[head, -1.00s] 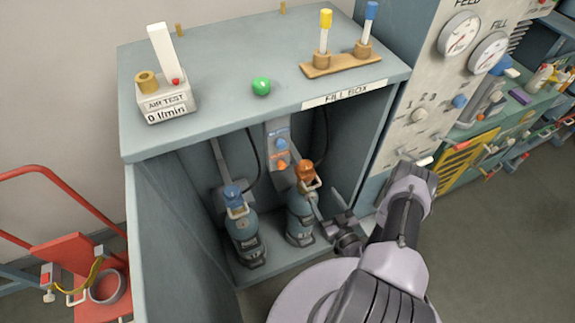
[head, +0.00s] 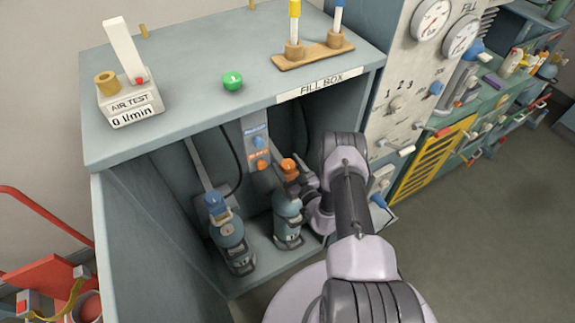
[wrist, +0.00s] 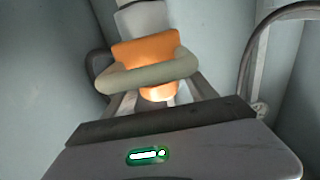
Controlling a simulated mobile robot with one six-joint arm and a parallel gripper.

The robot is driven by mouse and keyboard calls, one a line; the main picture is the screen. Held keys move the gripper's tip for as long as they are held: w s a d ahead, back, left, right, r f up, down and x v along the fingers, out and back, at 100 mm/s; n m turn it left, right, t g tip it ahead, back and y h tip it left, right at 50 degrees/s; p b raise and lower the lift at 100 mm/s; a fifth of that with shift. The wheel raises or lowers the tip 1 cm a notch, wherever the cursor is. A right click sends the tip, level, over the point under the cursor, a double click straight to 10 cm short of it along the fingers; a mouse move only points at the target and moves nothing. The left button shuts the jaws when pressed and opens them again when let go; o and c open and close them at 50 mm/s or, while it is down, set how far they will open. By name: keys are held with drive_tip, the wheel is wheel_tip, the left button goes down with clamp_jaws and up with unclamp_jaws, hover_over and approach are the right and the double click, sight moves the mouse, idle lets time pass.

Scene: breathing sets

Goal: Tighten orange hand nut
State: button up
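The orange hand nut (head: 288,168) tops the right-hand cylinder (head: 288,220) in the fill box. In the wrist view the nut (wrist: 147,50) is large and close, with a greenish-grey ring handle (wrist: 140,75) across it. My gripper (head: 299,182) is at the nut from the right. In the wrist view the fingers of my gripper (wrist: 162,93) stand apart, one on each side of the nut's lower end. Their tips are partly hidden by the ring handle, and I see no clear contact.
A blue-topped cylinder (head: 232,245) stands to the left in the box.

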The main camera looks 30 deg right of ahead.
drive_tip(key=c, duration=1.1)
drive_tip(key=shift+d+f+n+y+b, duration=0.15)
drive_tip(key=shift+f+n+y+b, duration=0.25)
drive_tip(key=shift+b, duration=0.45)
drive_tip(key=shift+c, duration=0.2)
drive_tip(key=shift+n+y+b, duration=0.4)
drive_tip(key=shift+y+b, duration=0.5)
drive_tip(key=shift+b, duration=0.05)
drive_tip(key=shift+r+n+g+y+b, duration=0.1)
drive_tip(key=shift+n+g+y+b, duration=0.2)
drive_tip(key=shift+n+y+b, duration=0.35)
drive_tip(key=shift+r+y, duration=0.25)
drive_tip(key=shift+y, duration=0.3)
drive_tip(key=o, duration=1.4)
drive_tip(key=shift+c, duration=0.2)
drive_tip(key=shift+s, duration=0.15)
